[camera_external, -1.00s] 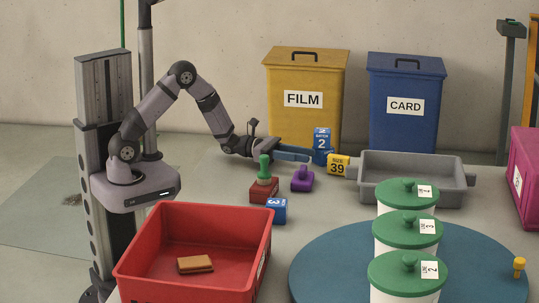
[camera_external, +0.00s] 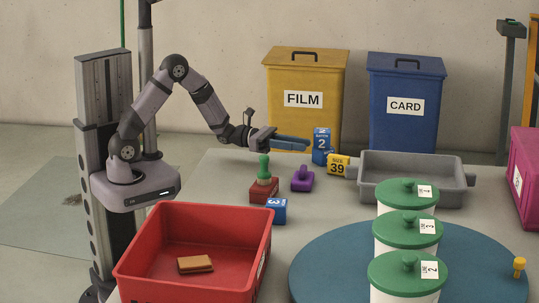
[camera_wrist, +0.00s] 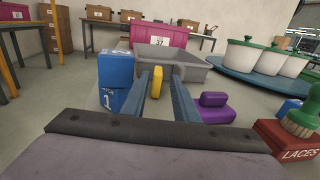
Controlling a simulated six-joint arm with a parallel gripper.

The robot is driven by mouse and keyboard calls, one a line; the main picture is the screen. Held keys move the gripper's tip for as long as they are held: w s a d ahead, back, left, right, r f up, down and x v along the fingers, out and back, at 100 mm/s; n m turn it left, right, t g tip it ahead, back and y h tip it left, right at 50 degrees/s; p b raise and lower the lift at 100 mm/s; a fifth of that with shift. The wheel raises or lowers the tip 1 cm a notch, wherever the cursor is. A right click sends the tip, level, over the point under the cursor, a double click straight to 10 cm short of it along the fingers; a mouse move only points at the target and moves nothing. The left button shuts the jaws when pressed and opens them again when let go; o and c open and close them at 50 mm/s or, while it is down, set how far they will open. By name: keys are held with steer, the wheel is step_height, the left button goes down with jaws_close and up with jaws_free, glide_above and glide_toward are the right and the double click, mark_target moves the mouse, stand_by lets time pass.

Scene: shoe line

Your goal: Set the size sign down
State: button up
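The yellow size sign (camera_external: 339,165), marked SIZE 39, stands upright on the table just left of the grey tray. In the wrist view the yellow sign (camera_wrist: 157,81) shows beyond and between my fingertips, apart from them. My gripper (camera_external: 307,144) is raised above the table, to the left of the sign and a little higher than it. In the wrist view my gripper (camera_wrist: 160,80) has its two blue fingers apart with nothing held between them.
Stacked blue batch blocks (camera_external: 321,140) stand close by the sign. The grey tray (camera_external: 413,194) is right; a red bin (camera_external: 145,258) is in front.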

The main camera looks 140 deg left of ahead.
step_height(320, 180, up, 18)
step_height(320, 180, down, 12)
steer(key=s+m+g+h+p, duration=0.2)
steer(key=s+m+g+h, duration=0.1)
steer(key=m+g, duration=0.15)
steer(key=s+a+f+m+g+y+p, duration=0.1)
steer(key=s+a+f+m+g, duration=0.2)
steer(key=s+g, duration=0.35)
steer(key=s+a+r+m+g+y+p, duration=0.1)
steer(key=s+a+r+m+y+p, duration=0.15)
steer(key=s+a+r+m, duration=0.35)
steer(key=w+a+r+m+t+y, duration=0.1)
steer(key=w+r+m+t+y, duration=0.15)
steer(key=w+r+m, duration=0.45)
steer(key=w+d+r+m+t+h+p, duration=0.25)
steer(key=w+d+m+t+h, duration=0.4)
steer(key=w+m, duration=0.75)
steer(key=m+y, duration=0.1)
steer(key=y, duration=0.1)
glide_toward(331, 154)
steer(key=x, duration=0.2)
steer(key=shift+w+f+p, duration=0.25)
steer(key=shift+w+p, duration=0.05)
steer(key=shift+w, duration=0.1)
steer(key=shift+f, duration=0.3)
steer(key=shift+b+x, duration=0.7)
steer(key=shift+x, duration=3)
steer(key=shift+a, duration=0.1)
